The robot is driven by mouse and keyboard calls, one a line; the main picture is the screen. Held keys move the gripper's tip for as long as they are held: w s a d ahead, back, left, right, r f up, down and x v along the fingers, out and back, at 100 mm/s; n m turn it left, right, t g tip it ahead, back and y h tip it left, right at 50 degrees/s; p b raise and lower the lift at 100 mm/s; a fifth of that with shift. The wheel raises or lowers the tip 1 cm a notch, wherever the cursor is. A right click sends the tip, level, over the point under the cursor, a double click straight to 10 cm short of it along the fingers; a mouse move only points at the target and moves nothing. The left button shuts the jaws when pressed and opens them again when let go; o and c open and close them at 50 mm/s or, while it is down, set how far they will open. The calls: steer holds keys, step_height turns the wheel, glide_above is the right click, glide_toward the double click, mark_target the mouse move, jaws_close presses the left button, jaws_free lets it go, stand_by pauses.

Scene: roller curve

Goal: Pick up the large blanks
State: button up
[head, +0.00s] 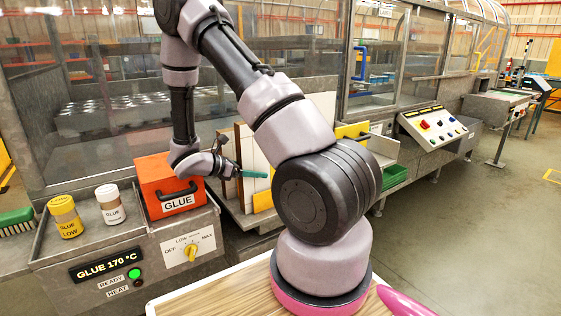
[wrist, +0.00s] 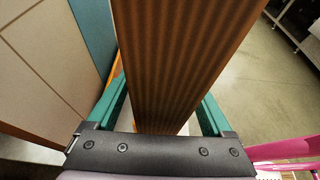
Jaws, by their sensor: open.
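My gripper (head: 256,174) is open, its teal fingers pointing right beside upright flat boards (head: 251,145) in the head view. These boards, white and brown, appear to be the large blanks; the arm partly hides them. In the wrist view a broad brown board with a ribbed face (wrist: 185,55) lies between the two teal fingers of my gripper (wrist: 163,100), with a finger on either side. I cannot tell whether either finger touches it.
An orange GLUE box (head: 168,178) stands on the grey glue station, left of the gripper, with a yellow-lidded jar (head: 66,216) and a white jar (head: 110,204). Pale panels (wrist: 45,55) stand close on the left in the wrist view. Open floor (head: 455,220) lies to the right.

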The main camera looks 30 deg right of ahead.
steer(key=shift+d+f, duration=0.3)
steer(key=shift+d, duration=0.35)
jaws_close()
steer(key=shift+r, duration=0.15)
